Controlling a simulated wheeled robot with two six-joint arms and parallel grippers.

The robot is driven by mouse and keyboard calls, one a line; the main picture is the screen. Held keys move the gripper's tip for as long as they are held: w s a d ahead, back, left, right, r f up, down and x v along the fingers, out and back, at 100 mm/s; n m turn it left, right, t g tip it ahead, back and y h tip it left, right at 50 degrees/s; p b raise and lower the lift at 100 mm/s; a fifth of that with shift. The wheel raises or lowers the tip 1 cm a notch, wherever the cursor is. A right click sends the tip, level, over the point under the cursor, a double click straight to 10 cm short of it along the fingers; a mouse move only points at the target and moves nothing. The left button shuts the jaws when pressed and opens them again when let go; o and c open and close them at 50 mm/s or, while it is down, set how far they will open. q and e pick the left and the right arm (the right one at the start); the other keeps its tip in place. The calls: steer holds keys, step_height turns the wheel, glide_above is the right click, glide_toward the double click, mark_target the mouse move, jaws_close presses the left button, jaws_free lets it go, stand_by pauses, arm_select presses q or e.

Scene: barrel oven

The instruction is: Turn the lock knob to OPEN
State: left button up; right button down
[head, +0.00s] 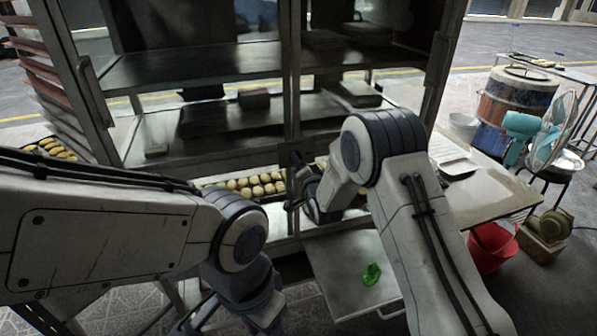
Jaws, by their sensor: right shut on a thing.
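The glass-fronted cabinet has a metal middle post (291,90) between its panes. My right gripper (294,183) is at the lower part of this post, with its arm coming in from the lower right. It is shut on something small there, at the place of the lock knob. The knob itself is hidden by the fingers, so its turn and any OPEN mark cannot be read. My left gripper (197,318) hangs low at the bottom edge, apart from the cabinet. Its fingers are dark and partly cut off, so I cannot tell whether they are open.
Rows of buns (255,186) lie on a tray low in the cabinet. A green object (371,273) lies on a grey surface (340,265) below. To the right are a table (490,200), a red bucket (491,248), a barrel (515,95) and a teal fan (545,130).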

steer(key=shift+w+d+m+b, duration=0.1)
steer(key=shift+d+m+b, duration=0.05)
steer(key=shift+m+b, duration=1.75)
steer(key=shift+r, duration=0.1)
steer(key=shift+c, duration=1.9)
jaws_free()
